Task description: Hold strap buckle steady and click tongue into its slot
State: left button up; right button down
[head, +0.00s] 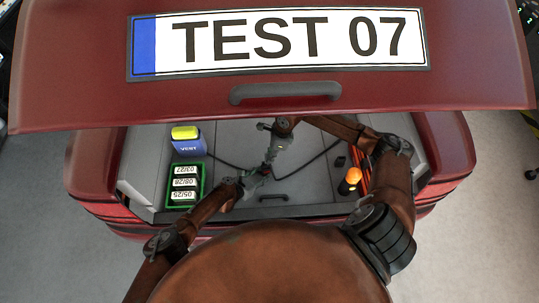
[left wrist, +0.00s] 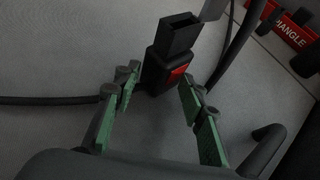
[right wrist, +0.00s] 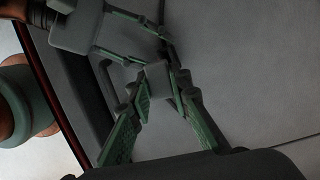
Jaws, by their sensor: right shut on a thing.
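The black strap buckle (left wrist: 168,72), with a red button on its side, stands between the fingers of my left gripper (left wrist: 160,84). Those fingers are open on either side of it and do not look closed on it. In the head view my left gripper (head: 256,178) is low over the trunk floor. My right gripper (right wrist: 160,92) is shut on a grey block-like piece, which appears to be the tongue (right wrist: 157,76). A grey piece, seemingly the tongue (left wrist: 211,9), shows just above and right of the buckle, apart from its open top. My right gripper (head: 270,163) hides much of it in the head view.
A green crate (head: 204,182) of dated boxes and a blue VENT container (head: 188,147) stand at left. An orange-topped item (head: 350,181) stands at right. Dark straps cross the trunk floor (head: 305,185). A floor handle (head: 273,197) and a red triangle box (left wrist: 291,30) are nearby.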

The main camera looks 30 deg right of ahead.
pick_arm(q)
jog(key=shift+s+d, duration=0.1)
jog(key=c, duration=0.8)
dwell(0.7)
pick_arm(e)
notch_tip(320, 180, up, 6)
jog(key=w+n+g, duration=0.1)
jog(key=w+n, duration=0.1)
jog(key=n, duration=0.4)
jog(key=shift+d+r, duration=0.15)
jog(key=shift+d, duration=0.15)
